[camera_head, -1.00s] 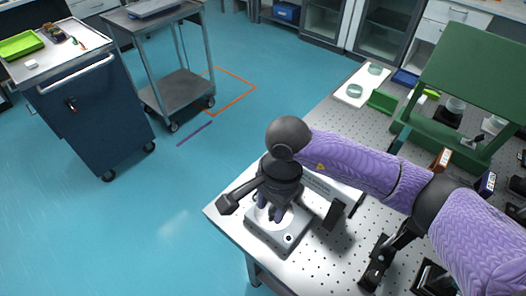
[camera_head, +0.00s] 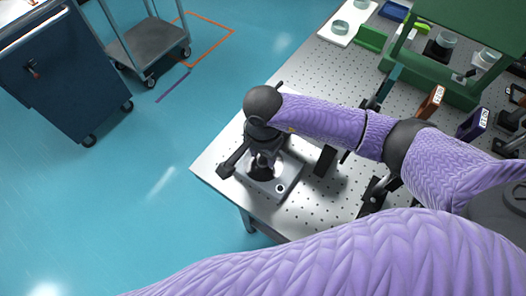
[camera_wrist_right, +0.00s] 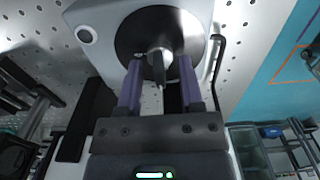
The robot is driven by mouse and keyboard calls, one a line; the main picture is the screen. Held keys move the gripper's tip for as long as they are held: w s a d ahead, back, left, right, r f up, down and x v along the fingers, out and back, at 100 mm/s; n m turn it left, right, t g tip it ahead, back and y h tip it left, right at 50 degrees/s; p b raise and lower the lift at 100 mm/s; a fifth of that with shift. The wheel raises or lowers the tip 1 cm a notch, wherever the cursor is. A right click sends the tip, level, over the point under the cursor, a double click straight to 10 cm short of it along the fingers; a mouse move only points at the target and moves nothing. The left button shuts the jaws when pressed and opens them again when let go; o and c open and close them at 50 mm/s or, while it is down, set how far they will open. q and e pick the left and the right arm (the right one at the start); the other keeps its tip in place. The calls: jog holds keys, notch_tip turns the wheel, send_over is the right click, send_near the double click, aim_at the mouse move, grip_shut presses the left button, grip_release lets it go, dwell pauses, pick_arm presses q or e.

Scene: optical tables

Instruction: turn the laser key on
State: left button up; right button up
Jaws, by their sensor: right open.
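The laser unit, a pale grey box (camera_head: 287,186), sits near the corner of the perforated table. In the right wrist view its face (camera_wrist_right: 88,14) carries a dark round plate (camera_wrist_right: 128,38) with a silver key (camera_wrist_right: 157,52) standing up from the middle. My right gripper (camera_head: 264,168) is over the box, pointing down, and hides most of the plate from the head view. In the wrist view the right gripper (camera_wrist_right: 160,72) is open, with one purple finger on each side of the key. Whether they touch it is unclear. My left gripper is not in view.
The perforated optical table (camera_head: 318,205) holds a green stand (camera_head: 432,68), an orange-framed part (camera_head: 431,102) and black mounts to the right. A blue cabinet (camera_head: 60,75) and a grey cart (camera_head: 148,42) stand on the floor at left. The floor between is clear.

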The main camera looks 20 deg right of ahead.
grip_shut()
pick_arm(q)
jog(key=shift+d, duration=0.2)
